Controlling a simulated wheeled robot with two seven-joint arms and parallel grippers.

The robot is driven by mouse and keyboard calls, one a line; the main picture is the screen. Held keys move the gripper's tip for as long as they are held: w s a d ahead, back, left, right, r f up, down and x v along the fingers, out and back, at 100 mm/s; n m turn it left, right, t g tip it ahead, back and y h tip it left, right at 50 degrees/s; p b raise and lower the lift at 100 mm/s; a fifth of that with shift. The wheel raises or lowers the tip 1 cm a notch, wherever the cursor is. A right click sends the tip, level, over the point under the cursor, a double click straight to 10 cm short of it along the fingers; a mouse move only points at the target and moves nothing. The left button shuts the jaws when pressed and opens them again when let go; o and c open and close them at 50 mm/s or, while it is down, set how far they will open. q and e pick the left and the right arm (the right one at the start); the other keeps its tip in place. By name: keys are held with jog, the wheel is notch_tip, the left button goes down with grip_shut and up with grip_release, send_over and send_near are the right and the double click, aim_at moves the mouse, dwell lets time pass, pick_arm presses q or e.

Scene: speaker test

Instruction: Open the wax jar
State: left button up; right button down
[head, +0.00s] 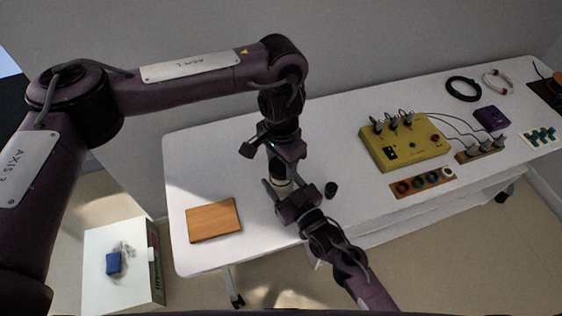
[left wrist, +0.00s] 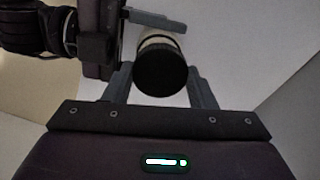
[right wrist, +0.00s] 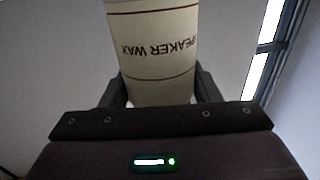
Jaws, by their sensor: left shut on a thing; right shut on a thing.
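The wax jar (head: 281,185) is a cream cylinder with dark lettering reading "SPEAKER WAX", which shows upside down in the right wrist view (right wrist: 155,50). Its round black lid (left wrist: 160,67) faces the left wrist camera, with the cream body behind it. My left gripper (head: 275,163) comes from above, its fingers shut on either side of the lid. My right gripper (head: 282,188) comes from the front and is shut around the jar's body, below the left gripper. The grippers hide much of the jar in the head view. Whether its base touches the table cannot be told.
A yellow box (head: 405,143) with cables and a ring strip (head: 424,183) lie further right.

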aim_at(281, 165)
pick_arm(q)
jog(key=shift+r, duration=2)
pick_arm(e)
jog(key=shift+c, duration=2)
grip_release()
